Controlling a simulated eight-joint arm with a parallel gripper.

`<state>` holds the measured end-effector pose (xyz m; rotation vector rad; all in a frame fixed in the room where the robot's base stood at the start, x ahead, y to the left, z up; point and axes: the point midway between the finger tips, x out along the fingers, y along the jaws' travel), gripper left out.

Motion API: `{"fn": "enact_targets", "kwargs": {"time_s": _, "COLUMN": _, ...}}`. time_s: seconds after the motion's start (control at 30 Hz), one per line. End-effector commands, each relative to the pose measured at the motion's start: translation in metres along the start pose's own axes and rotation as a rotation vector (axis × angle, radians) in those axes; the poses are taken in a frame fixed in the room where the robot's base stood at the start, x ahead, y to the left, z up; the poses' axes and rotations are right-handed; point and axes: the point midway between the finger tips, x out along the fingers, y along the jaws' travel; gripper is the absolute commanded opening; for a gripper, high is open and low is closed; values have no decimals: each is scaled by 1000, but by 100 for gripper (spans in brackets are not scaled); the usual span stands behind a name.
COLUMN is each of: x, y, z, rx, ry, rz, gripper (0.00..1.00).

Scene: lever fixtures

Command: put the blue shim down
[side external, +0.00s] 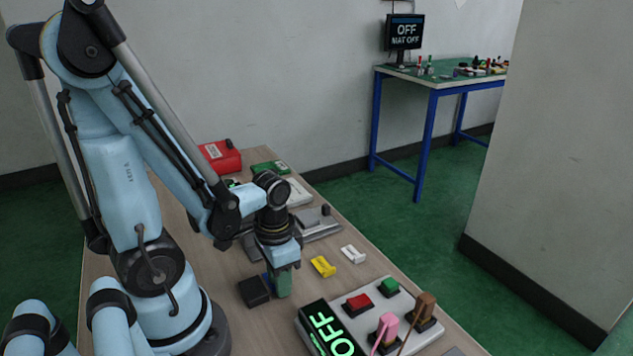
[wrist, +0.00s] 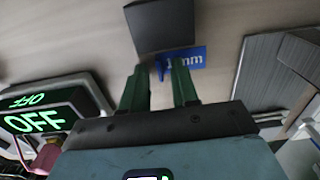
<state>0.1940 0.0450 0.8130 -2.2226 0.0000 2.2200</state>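The blue shim (wrist: 195,57) lies flat beyond my fingertips in the wrist view, with "mm" lettering on it. A small upright blue tab shows between the two green fingers. My gripper (wrist: 159,72) points down low over the wooden table, its fingers apart with a gap on each side of the tab; it appears open around the tab. In the side view my gripper (side external: 283,292) hides most of the shim, and only a bit of blue (side external: 267,282) shows beside the fingers. The shim looks to be at table level, next to a dark block (side external: 254,291).
A yellow shim (side external: 322,266) and a white shim (side external: 352,254) lie right of my gripper. A panel (side external: 398,307) with buttons, levers and a lit OFF display stands in front. A grey metal fixture (side external: 318,225) is behind. Bare table (side external: 240,325) shows at the front left.

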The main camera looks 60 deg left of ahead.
Motion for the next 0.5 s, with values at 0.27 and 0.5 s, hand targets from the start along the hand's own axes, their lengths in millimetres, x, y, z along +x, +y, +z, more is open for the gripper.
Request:
{"fn": "enact_targets", "kwargs": {"time_s": 0.27, "x": -2, "y": 0, "z": 0, "rx": 0, "ry": 0, "rz": 0, "gripper": 29}}
{"fn": "enact_targets", "kwargs": {"time_s": 0.5, "x": -13, "y": 0, "z": 0, "rx": 0, "ry": 0, "rz": 0, "gripper": 29}}
